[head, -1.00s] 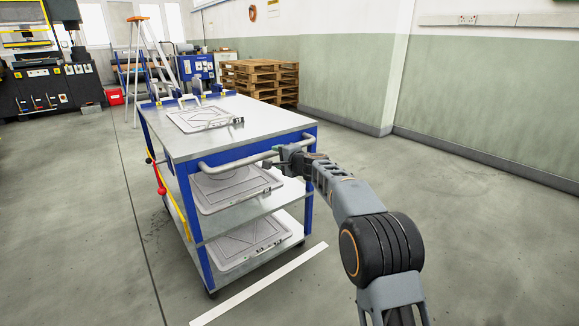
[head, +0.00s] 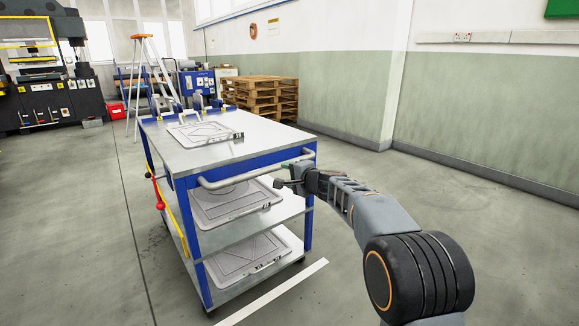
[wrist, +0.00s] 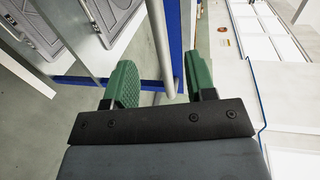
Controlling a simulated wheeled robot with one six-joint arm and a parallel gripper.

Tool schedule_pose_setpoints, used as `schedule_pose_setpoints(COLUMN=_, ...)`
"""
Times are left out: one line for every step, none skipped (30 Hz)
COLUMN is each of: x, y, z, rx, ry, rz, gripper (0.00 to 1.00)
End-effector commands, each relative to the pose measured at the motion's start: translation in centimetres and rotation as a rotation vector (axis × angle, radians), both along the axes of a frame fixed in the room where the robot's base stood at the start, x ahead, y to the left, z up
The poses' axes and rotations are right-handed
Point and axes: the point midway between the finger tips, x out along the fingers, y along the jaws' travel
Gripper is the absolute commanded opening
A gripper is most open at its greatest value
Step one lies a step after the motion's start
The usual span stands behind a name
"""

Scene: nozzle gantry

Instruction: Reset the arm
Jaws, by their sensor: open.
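My gripper (head: 282,183) is in front of the near side of a blue and grey trolley (head: 222,150), close to its handle bar (head: 250,172). In the wrist view my gripper (wrist: 160,85) is open, with two green fingers apart. The handle bar (wrist: 160,45) runs lengthwise past the gap between the fingers; I cannot tell whether it lies between them or just beyond. Nothing is gripped. My arm reaches in from the lower right of the head view.
Flat panels lie on the trolley's top (head: 205,132), middle shelf (head: 235,200) and bottom shelf (head: 248,256). A stepladder (head: 150,75), wooden pallets (head: 258,98) and a black machine (head: 45,95) stand behind. Floor to the right is clear.

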Motion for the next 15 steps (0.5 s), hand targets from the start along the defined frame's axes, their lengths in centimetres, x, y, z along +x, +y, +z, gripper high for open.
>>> schedule_pose_setpoints(x=-0.8, y=-0.1, z=2.1, rx=-0.024, ry=-0.003, rz=0.012, gripper=0.51)
schedule_pose_setpoints(x=-1.4, y=-0.2, z=3.1, rx=-0.044, ry=-0.005, rz=0.024, gripper=0.51)
schedule_pose_setpoints(x=-2.4, y=-0.4, z=4.4, rx=-0.078, ry=-0.005, rz=0.042, gripper=0.51)
schedule_pose_setpoints(x=-3.2, y=-0.5, z=5.5, rx=-0.111, ry=-0.003, rz=0.058, gripper=0.51)
schedule_pose_setpoints(x=-4.2, y=-0.7, z=6.7, rx=-0.145, ry=-0.001, rz=0.075, gripper=0.51)
schedule_pose_setpoints(x=-5.7, y=-1.0, z=8.3, rx=-0.195, ry=0.003, rz=0.100, gripper=0.51)
schedule_pose_setpoints(x=-6.9, y=-1.2, z=9.4, rx=-0.235, ry=0.008, rz=0.120, gripper=0.51)
schedule_pose_setpoints(x=-8.1, y=-1.5, z=10.5, rx=-0.277, ry=0.012, rz=0.142, gripper=0.51)
schedule_pose_setpoints(x=-9.8, y=-2.0, z=11.8, rx=-0.334, ry=0.021, rz=0.169, gripper=0.51)
schedule_pose_setpoints(x=-11.1, y=-2.3, z=12.7, rx=-0.376, ry=0.029, rz=0.189, gripper=0.51)
schedule_pose_setpoints(x=-12.4, y=-2.7, z=13.5, rx=-0.420, ry=0.038, rz=0.210, gripper=0.51)
schedule_pose_setpoints(x=-14.1, y=-3.2, z=14.6, rx=-0.477, ry=0.048, rz=0.237, gripper=0.51)
schedule_pose_setpoints(x=-15.5, y=-3.6, z=15.4, rx=-0.519, ry=0.058, rz=0.258, gripper=0.51)
schedule_pose_setpoints(x=-16.8, y=-4.1, z=16.1, rx=-0.562, ry=0.070, rz=0.276, gripper=0.51)
schedule_pose_setpoints(x=-18.6, y=-4.8, z=17.0, rx=-0.620, ry=0.085, rz=0.302, gripper=0.51)
